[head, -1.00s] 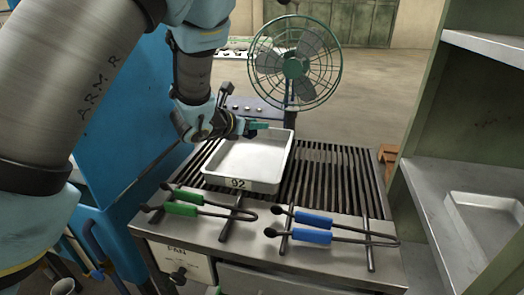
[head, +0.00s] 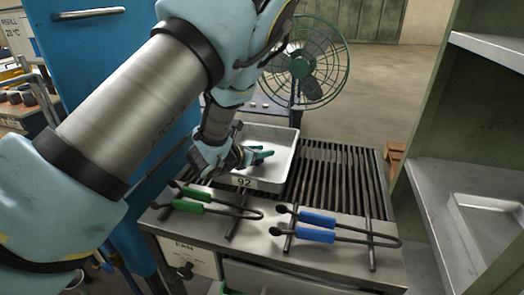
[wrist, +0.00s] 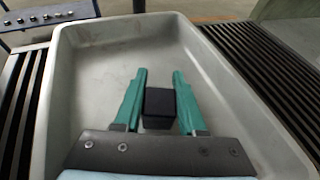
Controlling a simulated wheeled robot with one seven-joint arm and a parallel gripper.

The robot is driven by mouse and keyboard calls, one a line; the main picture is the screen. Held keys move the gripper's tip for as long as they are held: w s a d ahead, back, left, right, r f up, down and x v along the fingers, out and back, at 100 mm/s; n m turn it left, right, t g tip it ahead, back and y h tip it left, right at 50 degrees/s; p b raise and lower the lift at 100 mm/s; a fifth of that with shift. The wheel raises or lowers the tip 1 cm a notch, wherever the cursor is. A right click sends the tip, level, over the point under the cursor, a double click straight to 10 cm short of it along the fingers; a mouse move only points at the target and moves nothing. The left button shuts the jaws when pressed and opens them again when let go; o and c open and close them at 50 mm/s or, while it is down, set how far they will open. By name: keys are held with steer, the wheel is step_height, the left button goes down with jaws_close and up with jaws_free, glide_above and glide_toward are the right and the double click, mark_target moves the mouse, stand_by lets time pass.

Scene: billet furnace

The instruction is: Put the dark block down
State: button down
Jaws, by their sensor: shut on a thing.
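My gripper (wrist: 160,76) has two teal fingers, which stand on either side of the dark block (wrist: 160,106) in the wrist view and are shut on it. The block is a small black cube. It is over the inside of the pale metal tray (wrist: 75,95), and I cannot tell whether it touches the floor of the tray. In the head view my gripper (head: 262,155) is over the near part of the tray (head: 282,172), which is marked 92. The block cannot be made out there.
The tray sits on a slatted grill (head: 345,170). Green-handled tongs (head: 190,207) and blue-handled tongs (head: 316,234) lie on the front ledge. A fan (head: 305,62) stands behind. A shelf unit (head: 430,170) with another tray (head: 488,225) is at right. A blue panel (head: 100,60) is at left.

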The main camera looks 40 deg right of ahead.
steer(key=shift+f, duration=0.1)
steer(key=shift+c, duration=2.4)
jaws_free()
steer(key=shift+a+r, duration=0.15)
steer(key=shift+r, duration=0.05)
steer(key=b+v, duration=0.2)
steer(key=v, duration=0.9)
steer(key=shift+s+a+r+b, duration=0.1)
steer(key=shift+a+r+b, duration=0.05)
steer(key=shift+a+b, duration=0.25)
steer(key=shift+r, duration=0.1)
